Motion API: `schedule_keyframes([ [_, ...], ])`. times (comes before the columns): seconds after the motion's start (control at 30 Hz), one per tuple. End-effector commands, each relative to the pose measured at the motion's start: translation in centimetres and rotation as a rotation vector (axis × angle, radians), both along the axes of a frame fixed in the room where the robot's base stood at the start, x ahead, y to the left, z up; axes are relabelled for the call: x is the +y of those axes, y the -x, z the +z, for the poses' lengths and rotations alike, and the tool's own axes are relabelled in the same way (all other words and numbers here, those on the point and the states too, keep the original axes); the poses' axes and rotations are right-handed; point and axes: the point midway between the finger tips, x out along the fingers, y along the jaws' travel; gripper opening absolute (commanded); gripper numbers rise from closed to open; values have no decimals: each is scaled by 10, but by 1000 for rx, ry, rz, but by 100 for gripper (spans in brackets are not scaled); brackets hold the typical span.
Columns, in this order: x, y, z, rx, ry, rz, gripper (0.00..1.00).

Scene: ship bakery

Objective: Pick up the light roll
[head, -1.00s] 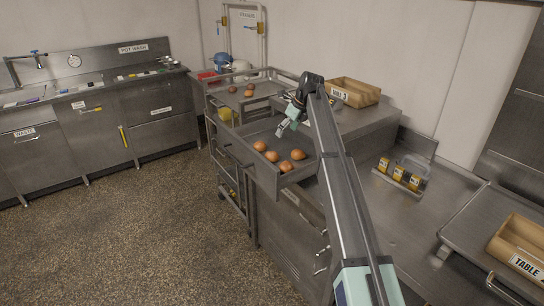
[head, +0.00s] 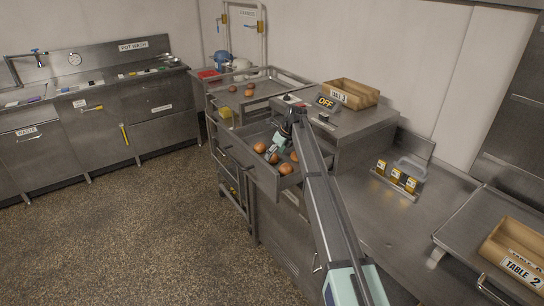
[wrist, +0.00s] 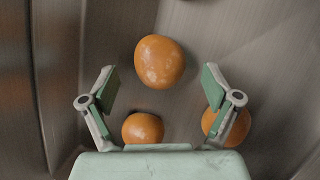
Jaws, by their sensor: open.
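Several round brown rolls lie in the open steel drawer (head: 262,183). In the head view one roll (head: 260,147) is at the left, one (head: 285,168) at the front, and others are partly hidden by my gripper (head: 274,150). My gripper is open and empty, low over the drawer. In the wrist view one roll (wrist: 159,62) lies centred between and just ahead of the fingertips. A second roll (wrist: 142,130) is partly cut off by the palm, and a third (wrist: 226,122) is partly behind the right finger. I cannot tell which roll is the light one.
The drawer walls surround the rolls closely. A trolley (head: 215,101) behind holds more rolls (head: 249,92). An "OFF" display (head: 325,103) and a wooden box (head: 352,94) stand on the counter to the right. The floor at left is clear.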

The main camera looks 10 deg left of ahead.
Motion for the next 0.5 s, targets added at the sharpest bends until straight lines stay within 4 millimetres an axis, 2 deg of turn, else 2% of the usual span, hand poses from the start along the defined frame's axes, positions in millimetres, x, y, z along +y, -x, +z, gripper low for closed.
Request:
schedule_keyframes([
  [0.1, 4, -1, -10, 1, 0, 0, 88],
  [0.33, 5, -2, -12, 0, 0, 0, 88],
  [0.5, 4, -1, -12, 0, 0, 0, 30],
])
